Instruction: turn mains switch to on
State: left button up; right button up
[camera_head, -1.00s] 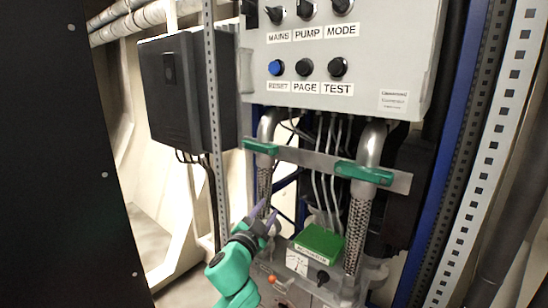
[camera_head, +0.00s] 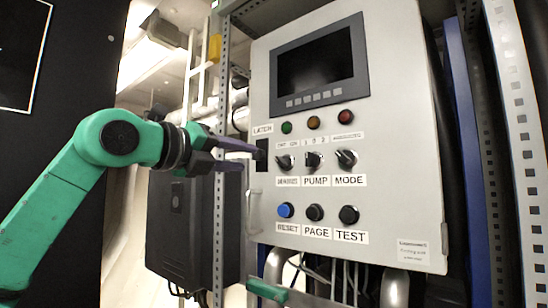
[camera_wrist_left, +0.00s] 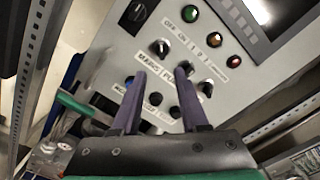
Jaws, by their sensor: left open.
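The mains switch (camera_head: 285,161) is a black rotary knob at the left of the switch row on the grey control panel (camera_head: 400,130). It also shows in the left wrist view (camera_wrist_left: 160,47), just beyond the space between my fingertips. My left gripper (camera_head: 250,157) is open and empty, with two purple fingers pointing right at the panel's left edge, near the latch. In the left wrist view my gripper (camera_wrist_left: 160,74) has its fingers spread, apparently short of the panel. The knob's exact pointer position is too small to tell.
The pump switch (camera_head: 313,161) and mode switch (camera_head: 346,159) sit right of mains. Below are the blue reset button (camera_head: 285,210) and two black buttons. Coloured lamps and a dark screen (camera_head: 318,68) are above. A perforated upright (camera_head: 221,190) stands left of the panel.

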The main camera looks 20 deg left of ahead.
aim_at(278, 162)
pick_arm(q)
jog(key=p+x, duration=0.1)
jog(key=x, duration=0.2)
jog(key=p+x, duration=0.2)
jog(key=x, duration=0.1)
jog(key=p+x, duration=0.2)
jog(key=x, duration=0.2)
jog(key=shift+w+d+r, duration=0.1)
jog(key=shift+r, duration=0.15)
jog(key=shift+w+d+f, duration=0.15)
jog(key=shift+w, duration=0.15)
jog(key=shift+w+d, duration=0.1)
jog(key=shift+c, duration=0.3)
grip_shut()
